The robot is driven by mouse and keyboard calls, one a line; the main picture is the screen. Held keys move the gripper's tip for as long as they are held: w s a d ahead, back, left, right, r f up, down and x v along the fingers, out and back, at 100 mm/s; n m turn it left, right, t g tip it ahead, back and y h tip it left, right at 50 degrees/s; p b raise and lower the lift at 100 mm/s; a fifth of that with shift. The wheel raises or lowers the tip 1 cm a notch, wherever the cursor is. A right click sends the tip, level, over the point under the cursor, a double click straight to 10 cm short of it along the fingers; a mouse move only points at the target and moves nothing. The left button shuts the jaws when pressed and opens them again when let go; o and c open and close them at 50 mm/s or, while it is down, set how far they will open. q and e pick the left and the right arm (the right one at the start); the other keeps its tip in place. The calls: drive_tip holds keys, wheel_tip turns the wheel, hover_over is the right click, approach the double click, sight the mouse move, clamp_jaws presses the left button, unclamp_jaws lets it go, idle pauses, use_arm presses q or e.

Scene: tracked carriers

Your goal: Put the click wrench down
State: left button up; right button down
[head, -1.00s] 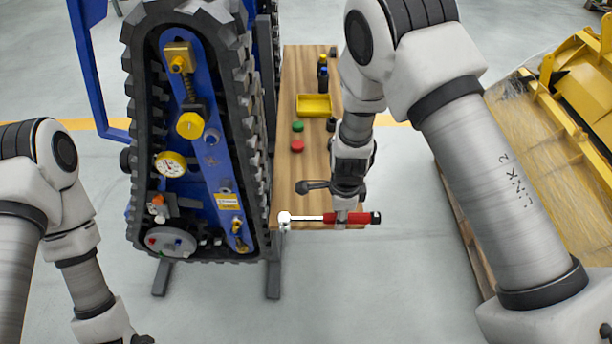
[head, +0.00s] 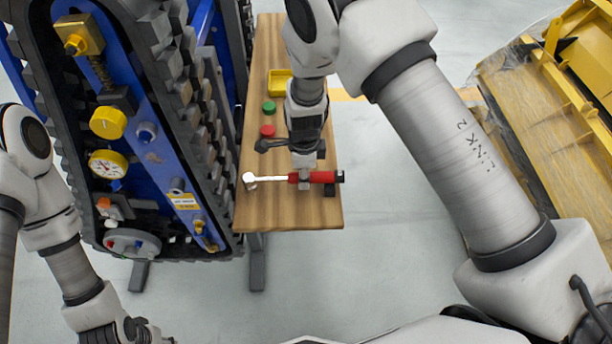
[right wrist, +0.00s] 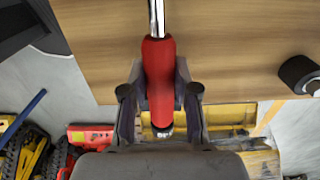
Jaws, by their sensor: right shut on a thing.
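The click wrench (head: 270,179) has a red handle, a bright shaft and a round head pointing left in the head view. My right gripper (head: 304,184) is shut on its red handle, above the near part of the wooden bench (head: 285,214). In the right wrist view the handle (right wrist: 159,75) lies between the two fingers, its shaft running up over the wood. I cannot tell whether the wrench touches the bench top. My left gripper (head: 138,331) is at the bottom left, away from the bench; its jaws are unclear.
A tracked carrier (head: 146,140) with blue side plates stands close left of the bench. A green cap (head: 269,107), a red cap (head: 267,130) and a yellow tray (head: 279,82) sit farther back on it. Yellow machinery (head: 575,70) is at right. The near bench corner is clear.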

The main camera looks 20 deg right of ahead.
drive_tip(key=c, duration=1.2)
unclamp_jaws()
drive_tip(key=shift+w+a, duration=0.1)
drive_tip(key=shift+a, duration=0.05)
drive_tip(key=o, duration=0.3)
drive_tip(key=shift+a, duration=0.15)
drive_tip(key=shift+r, duration=0.1)
use_arm(q)
drive_tip(key=shift+s+a, duration=0.15)
drive_tip(key=shift+a, duration=0.05)
use_arm(e)
drive_tip(key=shift+s, duration=0.2)
drive_tip(key=shift+w+r, duration=0.1)
drive_tip(key=shift+r, duration=0.1)
use_arm(q)
wheel_tip(320, 180, down, 2)
drive_tip(key=shift+b, duration=0.95)
use_arm(e)
wheel_tip(320, 180, up, 12)
drive_tip(key=shift+f, duration=0.15)
drive_tip(key=shift+f, duration=0.1)
